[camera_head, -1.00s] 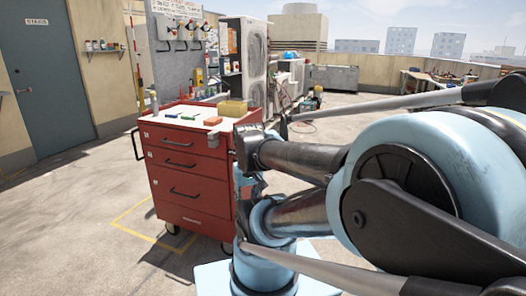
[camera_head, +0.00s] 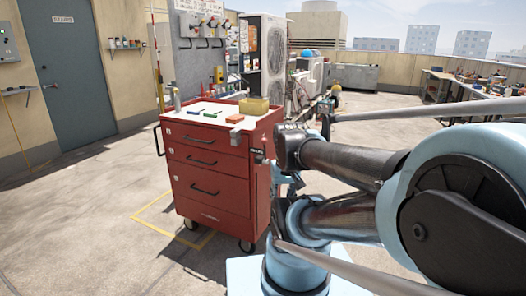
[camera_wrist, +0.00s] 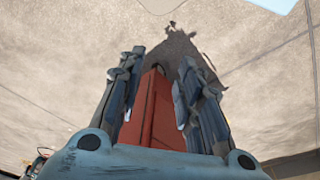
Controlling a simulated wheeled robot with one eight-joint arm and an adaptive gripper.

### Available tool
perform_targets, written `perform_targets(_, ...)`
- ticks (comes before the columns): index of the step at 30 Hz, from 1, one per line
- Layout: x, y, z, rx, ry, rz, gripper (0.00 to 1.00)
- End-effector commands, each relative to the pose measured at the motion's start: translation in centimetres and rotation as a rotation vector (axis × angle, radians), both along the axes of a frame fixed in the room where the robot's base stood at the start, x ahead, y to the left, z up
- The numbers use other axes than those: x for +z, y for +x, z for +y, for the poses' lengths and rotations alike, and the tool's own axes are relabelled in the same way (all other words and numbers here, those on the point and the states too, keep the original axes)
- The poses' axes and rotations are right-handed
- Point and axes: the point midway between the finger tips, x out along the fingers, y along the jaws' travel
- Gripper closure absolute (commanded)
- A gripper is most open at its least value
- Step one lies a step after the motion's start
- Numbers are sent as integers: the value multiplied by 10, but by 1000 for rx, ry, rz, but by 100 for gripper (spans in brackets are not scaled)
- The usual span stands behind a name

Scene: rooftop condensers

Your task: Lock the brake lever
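A red tool cart (camera_head: 210,172) with drawers stands left of my arm in the head view. I cannot make out a brake lever for certain. A small grey piece (camera_head: 236,132) shows at the cart's upper right front, too small to identify. My gripper is largely hidden or indistinct in the head view, near the cart's right side. In the wrist view my gripper (camera_wrist: 164,62) has its two dark fingers apart. An orange-red, box-like piece (camera_wrist: 150,112) shows between them. I cannot tell whether it is part of the cart or whether the fingers touch it.
A yellow box (camera_head: 254,106) and small coloured items lie on the cart top. A yellow floor outline (camera_head: 160,228) surrounds the cart's base. A condenser unit (camera_head: 262,58) and panel stand behind. A workbench (camera_head: 465,88) is far right. Concrete floor at left is clear.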

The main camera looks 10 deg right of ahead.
Motion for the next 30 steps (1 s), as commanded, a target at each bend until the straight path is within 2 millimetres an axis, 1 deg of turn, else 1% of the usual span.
perform_targets(1,0,0,0,0,0,0,76)
perform_targets(2,2,-2,0,0,0,-3,83)
perform_targets(3,5,-7,0,-1,0,-10,92)
perform_targets(4,7,-7,0,-2,1,-11,99)
perform_targets(5,8,-6,0,-4,1,-12,100)
perform_targets(8,18,3,0,-14,2,-10,100)
perform_targets(14,49,32,-3,-50,6,-7,100)
perform_targets(21,85,75,-5,-99,12,-2,100)
perform_targets(26,105,106,-7,-133,17,1,100)
perform_targets(30,122,134,-8,-162,20,3,100)
